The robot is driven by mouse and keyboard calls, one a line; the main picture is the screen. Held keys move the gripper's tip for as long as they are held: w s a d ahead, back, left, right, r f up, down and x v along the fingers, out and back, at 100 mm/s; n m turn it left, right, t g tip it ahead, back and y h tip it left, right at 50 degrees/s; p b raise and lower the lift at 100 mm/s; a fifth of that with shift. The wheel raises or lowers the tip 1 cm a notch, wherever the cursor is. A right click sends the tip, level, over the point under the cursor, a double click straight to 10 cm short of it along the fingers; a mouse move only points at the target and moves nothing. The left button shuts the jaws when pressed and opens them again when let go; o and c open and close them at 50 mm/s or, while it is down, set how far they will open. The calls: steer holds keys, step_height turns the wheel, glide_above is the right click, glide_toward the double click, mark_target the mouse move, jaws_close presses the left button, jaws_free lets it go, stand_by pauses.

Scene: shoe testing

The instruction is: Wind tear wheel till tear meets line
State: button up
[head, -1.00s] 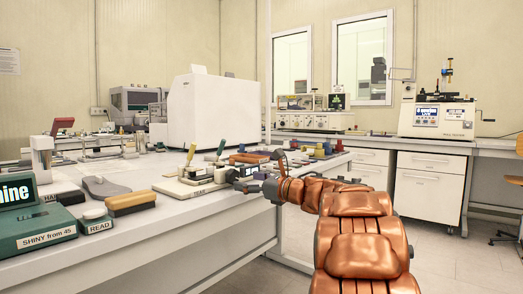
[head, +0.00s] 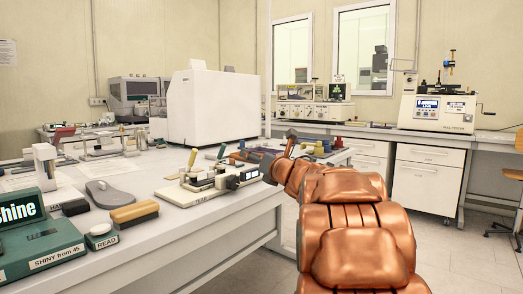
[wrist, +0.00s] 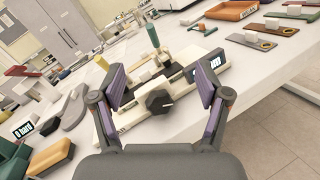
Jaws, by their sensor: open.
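The tear tester (head: 212,187) is a low cream-coloured device near the front right edge of the white table, with a small display (head: 249,175) at its right end. In the wrist view its black wheel knob (wrist: 158,101) lies between my fingers and beyond their tips, apart from them as far as I can tell. A green-handled lever (wrist: 153,37) stands up behind the knob. My gripper (wrist: 160,85) is open and empty, its two purple-padded fingers spread on either side of the device. In the head view my gripper (head: 262,160) is partly hidden by my arm. I cannot make out the tear or the line.
A brush (head: 134,213), a grey sole (head: 108,192) and a green gloss box (head: 62,238) stand left on the table. In the wrist view an orange tray (wrist: 253,41) and sample plates (wrist: 282,28) lie beyond the right finger.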

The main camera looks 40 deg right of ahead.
steer(key=s+a+m+g+h+p, duration=0.2)
steer(key=s+m+g+h+p, duration=0.2)
steer(key=m+p, duration=0.5)
steer(key=s+m+g, duration=0.1)
steer(key=m+g, duration=0.1)
steer(key=m, duration=0.4)
steer(key=shift+s+a+r+h+p, duration=0.35)
steer(key=shift+a+h+p, duration=0.05)
steer(key=shift+m, duration=0.3)
